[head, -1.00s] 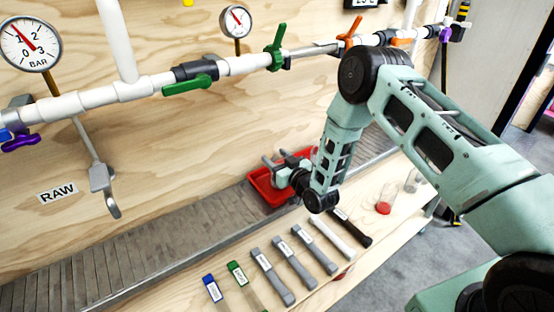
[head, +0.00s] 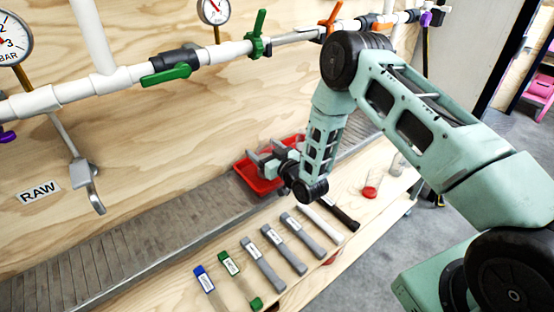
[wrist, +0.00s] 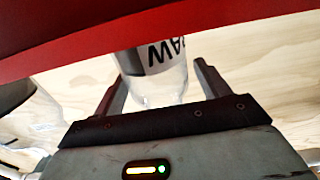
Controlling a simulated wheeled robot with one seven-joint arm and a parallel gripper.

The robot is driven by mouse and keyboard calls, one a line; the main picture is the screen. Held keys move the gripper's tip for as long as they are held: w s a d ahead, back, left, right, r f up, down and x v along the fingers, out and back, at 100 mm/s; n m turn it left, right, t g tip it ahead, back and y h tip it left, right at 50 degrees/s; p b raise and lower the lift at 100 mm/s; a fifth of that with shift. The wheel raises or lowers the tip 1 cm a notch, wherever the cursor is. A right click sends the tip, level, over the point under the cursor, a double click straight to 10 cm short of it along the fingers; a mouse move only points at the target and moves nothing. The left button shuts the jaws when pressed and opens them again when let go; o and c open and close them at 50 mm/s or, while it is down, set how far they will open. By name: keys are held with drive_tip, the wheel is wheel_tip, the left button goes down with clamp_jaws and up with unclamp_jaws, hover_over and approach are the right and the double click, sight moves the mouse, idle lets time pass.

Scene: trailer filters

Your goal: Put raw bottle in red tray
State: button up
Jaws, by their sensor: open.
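The red tray (head: 243,178) sits on the grey conveyor against the wooden wall in the head view. My gripper (head: 262,154) is over it, with the fingers apart. In the wrist view, a clear bottle (wrist: 165,87) with a white label reading RAW is between the two open fingers of my gripper (wrist: 160,85). Part of the bottle is hidden behind a red edge (wrist: 60,35), which looks like the tray wall. I cannot tell whether the bottle rests on the tray floor. The bottle is not clearly visible in the head view.
Several labelled tools, including a grey one (head: 262,262), lie in a row on the wooden bench. A clear container with a red end (head: 370,192) lies to their right. Pipes with a green valve (head: 166,74) run along the wall above. The conveyor (head: 130,250) left of the tray is clear.

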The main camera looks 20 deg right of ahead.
drive_tip(key=v, duration=1)
drive_tip(key=s+a+r+n+g, duration=0.1)
drive_tip(key=s+a+r+g, duration=0.2)
drive_tip(key=a+r+g, duration=0.25)
drive_tip(key=s+a+r+n+g, duration=0.1)
drive_tip(key=s+a+r+g, duration=0.3)
drive_tip(key=a, duration=0.3)
drive_tip(key=s+d+r+n+g+h, duration=0.1)
drive_tip(key=s+r+g, duration=0.3)
drive_tip(key=s, duration=0.9)
drive_tip(key=s+d+r+n+g+h, duration=0.1)
drive_tip(key=s+r+g+h, duration=0.2)
drive_tip(key=s, duration=1)
wheel_tip(320, 180, up, 2)
drive_tip(key=shift+s+d+r+g+h+b, duration=0.15)
drive_tip(key=shift+s+d+g+h+b, duration=0.15)
drive_tip(key=shift+d+g+h+b, duration=0.15)
wheel_tip(320, 180, up, 7)
drive_tip(key=p, duration=0.7)
drive_tip(key=shift+r+p, duration=0.25)
drive_tip(key=shift+p, duration=0.1)
drive_tip(key=shift+a, duration=0.1)
